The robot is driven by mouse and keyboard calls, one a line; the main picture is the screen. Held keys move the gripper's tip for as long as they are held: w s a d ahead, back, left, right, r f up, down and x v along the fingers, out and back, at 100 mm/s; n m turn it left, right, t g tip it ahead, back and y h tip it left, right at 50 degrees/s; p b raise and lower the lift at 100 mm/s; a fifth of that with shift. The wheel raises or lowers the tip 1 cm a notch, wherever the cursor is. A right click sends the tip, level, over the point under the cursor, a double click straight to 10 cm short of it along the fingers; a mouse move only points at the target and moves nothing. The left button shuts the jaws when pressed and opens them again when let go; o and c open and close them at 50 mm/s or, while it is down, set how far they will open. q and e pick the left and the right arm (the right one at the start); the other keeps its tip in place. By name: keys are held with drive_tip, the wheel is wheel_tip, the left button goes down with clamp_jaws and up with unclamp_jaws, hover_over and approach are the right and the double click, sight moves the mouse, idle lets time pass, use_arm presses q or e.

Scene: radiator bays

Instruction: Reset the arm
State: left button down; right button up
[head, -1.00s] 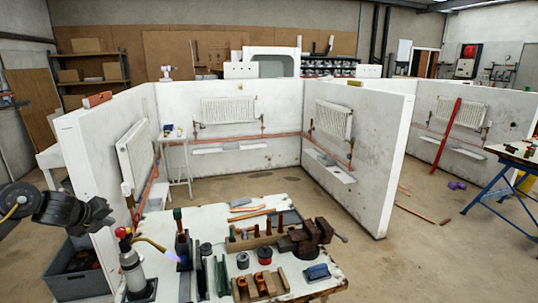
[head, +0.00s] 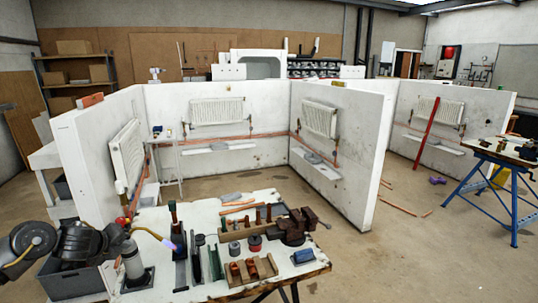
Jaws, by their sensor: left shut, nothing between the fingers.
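My left gripper (head: 120,238) is at the lower left of the head view, its dark arm coming in from the left edge. It is shut and holds nothing. It is in front of the grey bin and beside the torch cylinder (head: 133,263), which stands upright on the near left of the workbench (head: 185,215). In the picture its tip overlaps the cylinder's upper left edge; I cannot tell whether they touch. My right gripper is not in view.
The workbench carries a brown vise (head: 298,226), wooden racks (head: 252,270) and a small blue item (head: 303,256). A grey bin (head: 75,278) stands left of it. White partition walls (head: 345,150) with radiators stand behind. Floor to the right is mostly clear, before a blue trestle (head: 490,190).

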use_arm(q)
drive_tip(key=s+d+f+n+h, duration=0.1)
drive_tip(key=s+d+f+n, duration=0.3)
drive_tip(key=s+d+f, duration=0.45)
drive_tip(key=s+d+f+n, duration=0.4)
drive_tip(key=s+d+f, duration=0.15)
drive_tip(key=d, duration=0.65)
drive_tip(key=s+a+f+n+g+y, duration=0.1)
drive_tip(key=s+f+n+g, duration=0.2)
drive_tip(key=s+n, duration=0.85)
drive_tip(key=s+f+n+g, duration=0.3)
drive_tip(key=s+n, duration=0.2)
drive_tip(key=s, duration=1.4)
wheel_tip(320, 180, down, 30)
drive_tip(key=r+g+b, duration=0.1)
drive_tip(key=b, duration=0.1)
drive_tip(key=s+a+f+g+b, duration=0.1)
drive_tip(key=s+a+f, duration=0.2)
drive_tip(key=s+f, duration=1.3)
drive_tip(key=shift+s+f+m+g+y, duration=0.2)
drive_tip(key=shift+s+m+g+y, duration=0.1)
drive_tip(key=shift+s+m, duration=0.1)
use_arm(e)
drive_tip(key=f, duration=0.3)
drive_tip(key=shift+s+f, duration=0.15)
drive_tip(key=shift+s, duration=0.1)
